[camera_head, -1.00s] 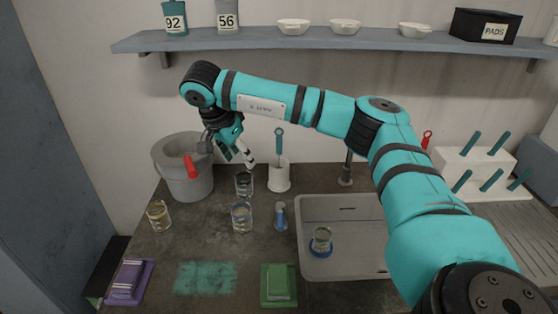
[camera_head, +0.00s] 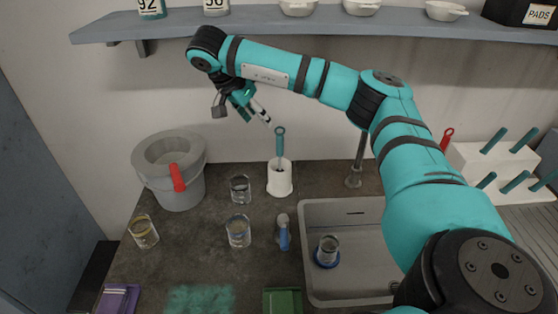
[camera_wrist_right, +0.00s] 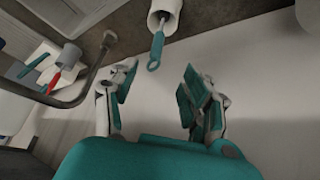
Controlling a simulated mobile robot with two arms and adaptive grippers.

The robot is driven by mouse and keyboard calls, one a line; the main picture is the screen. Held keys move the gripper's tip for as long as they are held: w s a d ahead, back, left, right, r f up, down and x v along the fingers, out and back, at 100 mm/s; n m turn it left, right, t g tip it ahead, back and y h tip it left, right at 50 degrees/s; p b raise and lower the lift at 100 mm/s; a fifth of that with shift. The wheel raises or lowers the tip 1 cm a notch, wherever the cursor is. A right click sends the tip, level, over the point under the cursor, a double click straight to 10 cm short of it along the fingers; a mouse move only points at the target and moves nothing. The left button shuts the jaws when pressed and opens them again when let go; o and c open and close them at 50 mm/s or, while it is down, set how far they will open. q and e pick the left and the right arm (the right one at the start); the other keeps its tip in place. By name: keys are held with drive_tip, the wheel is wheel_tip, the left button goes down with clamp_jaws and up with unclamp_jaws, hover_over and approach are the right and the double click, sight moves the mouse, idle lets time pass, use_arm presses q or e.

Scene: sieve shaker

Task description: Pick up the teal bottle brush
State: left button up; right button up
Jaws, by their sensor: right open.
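The teal bottle brush (camera_head: 280,143) stands upright in a white holder (camera_head: 280,181) on the counter, its ringed handle up and its lower part hidden in the holder. In the right wrist view the brush handle (camera_wrist_right: 156,50) points down from the holder (camera_wrist_right: 164,14) toward the gap between the fingers. My right gripper (camera_head: 259,113) is open and empty, a little left of and above the handle's top in the head view. It also shows in the right wrist view (camera_wrist_right: 152,88), with the handle beyond its fingertips. My left gripper is not in view.
A grey bucket (camera_head: 172,180) with a red handle and several glass beakers (camera_head: 239,231) stand left of the holder. A blue-handled item (camera_head: 284,236) lies in front. The sink (camera_head: 352,270) and its tap (camera_head: 357,165) are to the right. A shelf (camera_head: 290,28) runs above.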

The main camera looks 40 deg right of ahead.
sight(277, 139)
drive_tip(key=p+x, duration=0.1)
drive_tip(key=x, duration=0.3)
drive_tip(key=p+x, duration=0.1)
drive_tip(key=x, duration=0.4)
drive_tip(key=p+x, duration=0.1)
drive_tip(key=x, duration=0.4)
drive_tip(key=shift+s+d+r+p, duration=0.1)
drive_tip(key=shift+s+d+p, duration=0.2)
drive_tip(key=shift+d, duration=0.05)
drive_tip(key=shift+d+f, duration=0.15)
drive_tip(key=shift+f, duration=0.15)
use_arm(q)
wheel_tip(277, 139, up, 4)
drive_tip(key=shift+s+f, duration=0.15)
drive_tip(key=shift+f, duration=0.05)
use_arm(e)
drive_tip(key=shift+w, duration=0.1)
drive_tip(key=shift+c, duration=0.2)
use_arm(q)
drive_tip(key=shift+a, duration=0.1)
use_arm(e)
clamp_jaws()
